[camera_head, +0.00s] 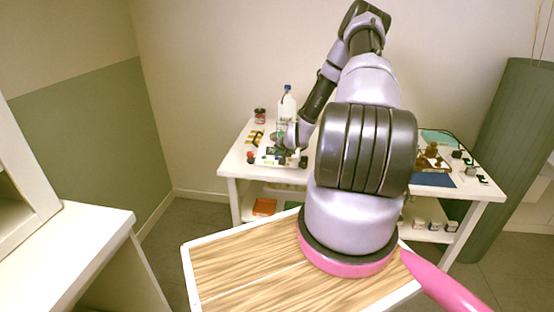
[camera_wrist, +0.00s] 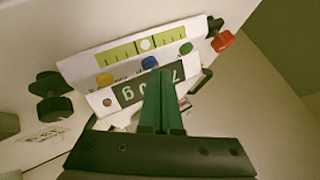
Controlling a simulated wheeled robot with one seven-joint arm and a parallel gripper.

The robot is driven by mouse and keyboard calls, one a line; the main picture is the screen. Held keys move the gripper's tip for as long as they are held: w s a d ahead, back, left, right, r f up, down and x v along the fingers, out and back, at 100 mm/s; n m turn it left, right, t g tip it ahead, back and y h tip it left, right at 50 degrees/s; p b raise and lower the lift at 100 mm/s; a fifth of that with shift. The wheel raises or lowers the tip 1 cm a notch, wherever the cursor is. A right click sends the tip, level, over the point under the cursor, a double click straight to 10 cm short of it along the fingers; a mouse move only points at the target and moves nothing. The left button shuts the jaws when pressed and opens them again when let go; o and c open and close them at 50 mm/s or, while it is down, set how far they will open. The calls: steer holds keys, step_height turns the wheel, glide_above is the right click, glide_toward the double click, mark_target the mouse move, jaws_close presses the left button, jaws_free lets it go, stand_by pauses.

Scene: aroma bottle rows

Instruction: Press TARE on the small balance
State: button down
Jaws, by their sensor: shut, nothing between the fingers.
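The small balance (camera_wrist: 100,66) shows in the wrist view as a white tilted panel with a dark display (camera_wrist: 126,92) whose digits appear upside down. An orange button (camera_wrist: 105,79), a blue button (camera_wrist: 149,62) and a green button (camera_wrist: 186,48) sit in a row above the display. Their lettering is too small or covered to read. My gripper (camera_wrist: 162,76) is shut and empty, with its green fingers in front of the display and the tips just below the blue button. I cannot tell whether they touch. In the head view the balance (camera_head: 266,161) is partly hidden by my arm.
A green-yellow scale strip (camera_wrist: 120,50) lies above the buttons. A black knob (camera_wrist: 54,106) and a red knob (camera_wrist: 223,41) flank the panel. In the head view a clear bottle (camera_head: 287,103) and a small jar (camera_head: 260,115) stand behind on the white table (camera_head: 236,159).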

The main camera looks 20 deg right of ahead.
steer(key=shift+f, duration=0.35)
stand_by(0.4)
stand_by(0.3)
steer(key=shift+r, duration=0.8)
steer(key=shift+r, duration=0.1)
steer(key=shift+r, duration=2.4)
